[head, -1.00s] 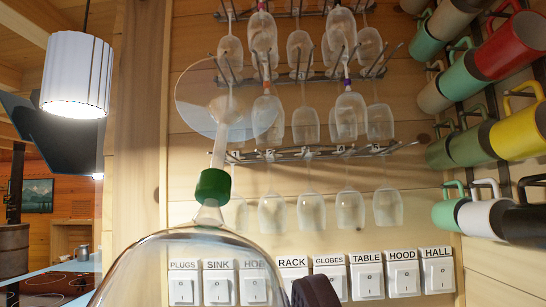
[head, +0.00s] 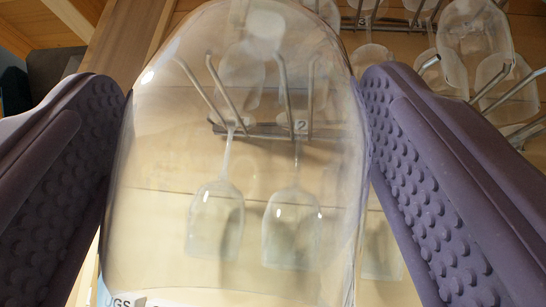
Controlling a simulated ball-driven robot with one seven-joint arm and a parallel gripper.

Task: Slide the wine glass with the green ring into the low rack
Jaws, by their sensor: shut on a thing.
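The wine glass (head: 150,215) is large and close, its clear bowl between the two purple, studded fingers of my gripper (head: 247,85). The fingers are shut on the bowl, one on each side. Its stem and green ring are not visible now. Through the bowl I see part of a metal rack (head: 265,134), with prongs pointing toward me and a number 2 tag; it looks like the low rack. Two clear glasses (head: 215,220) hang upside down beneath it, behind the held bowl.
More upside-down glasses (head: 475,45) and metal prongs (head: 510,90) are at the upper right, close to my right finger. The wall is pale wood. A wooden post (head: 130,45) stands at upper left. A switch label, partly cut off, shows at the bottom.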

